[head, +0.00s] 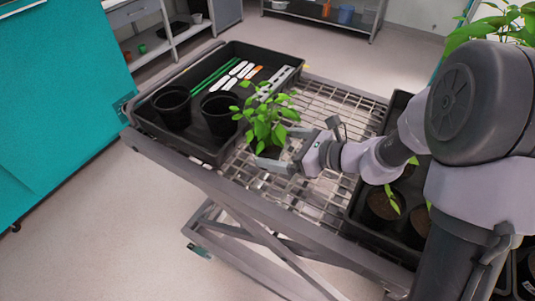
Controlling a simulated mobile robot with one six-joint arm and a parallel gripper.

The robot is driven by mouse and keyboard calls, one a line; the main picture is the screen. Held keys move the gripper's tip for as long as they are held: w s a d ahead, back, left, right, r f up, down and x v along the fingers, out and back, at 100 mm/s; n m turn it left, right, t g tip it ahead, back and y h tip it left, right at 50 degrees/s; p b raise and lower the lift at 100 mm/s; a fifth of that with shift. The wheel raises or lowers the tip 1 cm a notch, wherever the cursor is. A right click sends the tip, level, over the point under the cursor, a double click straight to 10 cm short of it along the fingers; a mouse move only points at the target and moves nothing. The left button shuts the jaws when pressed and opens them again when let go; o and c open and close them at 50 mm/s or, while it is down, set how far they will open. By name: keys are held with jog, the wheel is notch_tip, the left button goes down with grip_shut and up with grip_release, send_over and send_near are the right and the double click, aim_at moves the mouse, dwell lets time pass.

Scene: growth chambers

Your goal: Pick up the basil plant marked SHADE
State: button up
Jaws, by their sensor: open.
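A leafy green plant (265,122) stands on the wire-mesh top of the cart, just right of the black tray. Its leaves hide most of its pot, and no SHADE marking is readable from here. My gripper (271,148) reaches in from the right, low at the plant's base. Its jaws are open, with one finger on the near side and one on the far side of the plant. Whether the fingers touch the pot cannot be told.
The black tray (188,148) holds two empty black pots (173,108), green stakes and white labels. Another black tray (355,213) with potted plants (383,204) lies to the right, under my arm. Bare mesh (325,105) lies behind the plant. A teal cabinet stands left.

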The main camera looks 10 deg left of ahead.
aim_at(267, 146)
jog(key=x, duration=0.2)
jog(key=b+x, duration=0.1)
jog(key=shift+a+f, duration=0.2)
jog(key=shift+f, duration=0.25)
jog(key=shift+w+a, duration=0.2)
jog(key=shift+a, duration=0.1)
jog(key=shift+d+r, duration=0.1)
jog(key=c, duration=1.7)
